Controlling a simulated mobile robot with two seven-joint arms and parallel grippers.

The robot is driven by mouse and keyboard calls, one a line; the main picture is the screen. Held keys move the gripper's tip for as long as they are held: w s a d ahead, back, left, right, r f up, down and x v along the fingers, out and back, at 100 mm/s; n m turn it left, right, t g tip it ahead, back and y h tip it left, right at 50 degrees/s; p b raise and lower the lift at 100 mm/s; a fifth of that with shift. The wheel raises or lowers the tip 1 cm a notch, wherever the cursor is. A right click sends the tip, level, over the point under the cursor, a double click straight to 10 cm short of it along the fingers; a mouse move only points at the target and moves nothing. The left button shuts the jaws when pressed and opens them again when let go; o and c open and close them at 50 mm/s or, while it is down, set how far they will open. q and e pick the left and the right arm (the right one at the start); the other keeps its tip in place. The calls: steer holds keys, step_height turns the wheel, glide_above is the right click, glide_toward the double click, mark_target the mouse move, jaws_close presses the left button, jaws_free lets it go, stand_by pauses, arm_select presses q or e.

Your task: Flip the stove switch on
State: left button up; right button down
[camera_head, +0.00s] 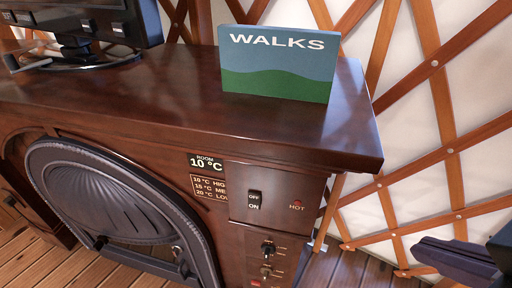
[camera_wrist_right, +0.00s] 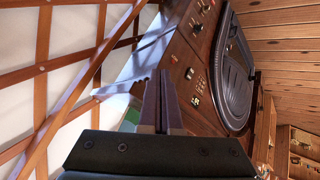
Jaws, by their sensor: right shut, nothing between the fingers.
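The stove switch (camera_head: 254,200) is a small dark switch with the words OFF above ON, on the brown front panel right of the stove door. I cannot tell which way it is set. A small red HOT lamp (camera_head: 297,204) is to its right. In the right wrist view the switch (camera_wrist_right: 189,74) appears small beyond the fingers. My right gripper (camera_head: 426,250) is at the lower right in the head view, apart from the panel. Its two fingers (camera_wrist_right: 161,85) are shut and empty. My left gripper is not in view.
Knobs (camera_head: 267,248) sit below the switch, and a room display (camera_head: 206,162) is up to its left. The round black stove door (camera_head: 110,200) is further left. A WALKS book (camera_head: 278,65) and a black device (camera_head: 85,25) stand on the top. A lattice wall (camera_head: 435,70) is right.

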steer(key=w+a+f+n+t+y+b, duration=0.2)
steer(key=a+f+n+b, duration=0.2)
steer(key=f+b, duration=0.3)
steer(key=w+a+f+n+t+y+b, duration=0.2)
steer(key=f+n+b, duration=0.5)
steer(key=b, duration=0.6)
steer(key=w+a+f+n+t+y+b, duration=0.2)
steer(key=a+f+n+y+b, duration=0.2)
steer(key=b, duration=0.7)
step_height(320, 180, down, 3)
steer(key=shift+w+a+f+n+t, duration=0.1)
steer(key=shift+w+a+n+t, duration=0.25)
steer(key=shift+a+n, duration=0.7)
steer(key=shift+s, duration=0.1)
steer(key=b, duration=0.2)
glide_toward(248, 207)
steer(key=a, duration=0.3)
steer(key=shift+w+d+f+b, duration=0.15)
steer(key=shift+w+b, duration=0.1)
steer(key=shift+w, duration=1)
steer(key=shift+w+d+f+b, duration=0.15)
steer(key=shift+w+b, duration=0.1)
steer(key=shift+w, duration=1)
